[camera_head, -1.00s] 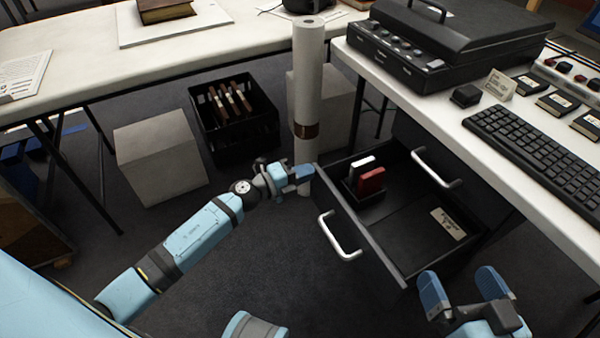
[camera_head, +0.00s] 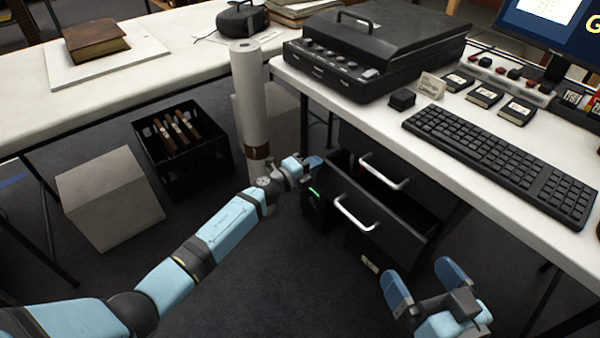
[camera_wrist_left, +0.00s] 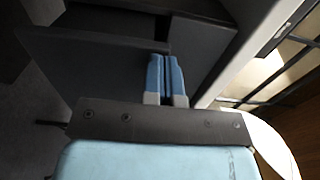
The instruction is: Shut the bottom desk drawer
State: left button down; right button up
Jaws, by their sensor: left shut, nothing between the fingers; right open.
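The bottom desk drawer (camera_head: 345,190) has a dark front with a silver handle (camera_head: 356,213). My right gripper (camera_head: 427,285) is open and empty, below and right of the drawer.
The upper drawer's handle (camera_head: 385,172) is just behind the open drawer. A tall white roll (camera_head: 248,95) stands left of the desk, near my left gripper. A black crate (camera_head: 215,150) and a pale box (camera_head: 110,200) are further left.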

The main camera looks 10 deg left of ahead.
aim_at(323, 158)
pick_arm(q)
jog(key=shift+b+x, duration=0.35)
jog(key=shift+x, duration=1.55)
jog(key=shift+s+a, duration=0.1)
